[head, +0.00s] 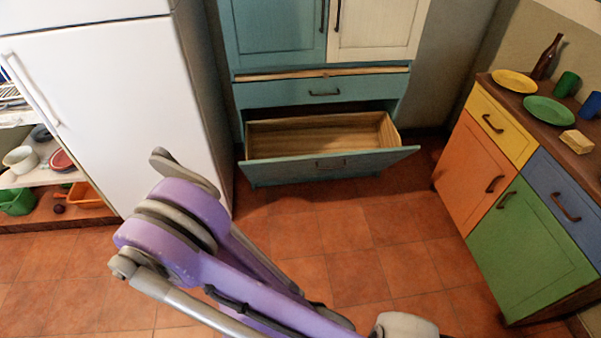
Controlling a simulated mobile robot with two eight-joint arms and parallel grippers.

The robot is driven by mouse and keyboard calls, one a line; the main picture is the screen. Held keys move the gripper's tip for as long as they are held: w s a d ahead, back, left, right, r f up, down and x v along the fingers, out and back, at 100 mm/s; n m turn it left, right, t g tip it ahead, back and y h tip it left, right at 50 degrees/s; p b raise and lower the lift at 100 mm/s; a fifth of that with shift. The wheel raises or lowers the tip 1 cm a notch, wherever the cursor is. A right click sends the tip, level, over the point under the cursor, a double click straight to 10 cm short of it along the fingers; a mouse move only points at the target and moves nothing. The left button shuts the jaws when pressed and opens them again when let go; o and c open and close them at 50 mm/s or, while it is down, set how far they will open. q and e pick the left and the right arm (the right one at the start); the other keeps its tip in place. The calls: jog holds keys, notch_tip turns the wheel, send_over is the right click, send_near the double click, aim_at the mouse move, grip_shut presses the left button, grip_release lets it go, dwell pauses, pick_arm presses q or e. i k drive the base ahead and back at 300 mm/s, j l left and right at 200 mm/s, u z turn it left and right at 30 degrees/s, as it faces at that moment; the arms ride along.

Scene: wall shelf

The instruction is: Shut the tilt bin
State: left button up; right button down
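The tilt bin (275,169) is at the bottom of the teal cabinet, in the upper middle of the head view. It stands open: its teal front leans out towards me and its bare wooden inside shows from above. The bin looks empty. A dark handle (331,163) sits on the front panel. A purple and grey arm of mine crosses the lower part of the view, nearer to me than the bin and apart from it in the picture. Neither of my grippers shows.
Above the bin is a shut teal drawer (290,92). A white fridge (110,100) stands on the left, beside a low shelf with bowls. A colourful cabinet (515,225) with plates and cups on top stands on the right. The tiled floor (355,235) before the bin is clear.

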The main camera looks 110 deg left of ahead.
aim_at(302, 148)
jog(key=u, duration=3.45)
jog(key=i+j, duration=0.25)
jog(key=i, duration=0.2)
jog(key=i+j+z, duration=0.15)
jog(key=i, duration=0.35)
jog(key=j, duration=0.1)
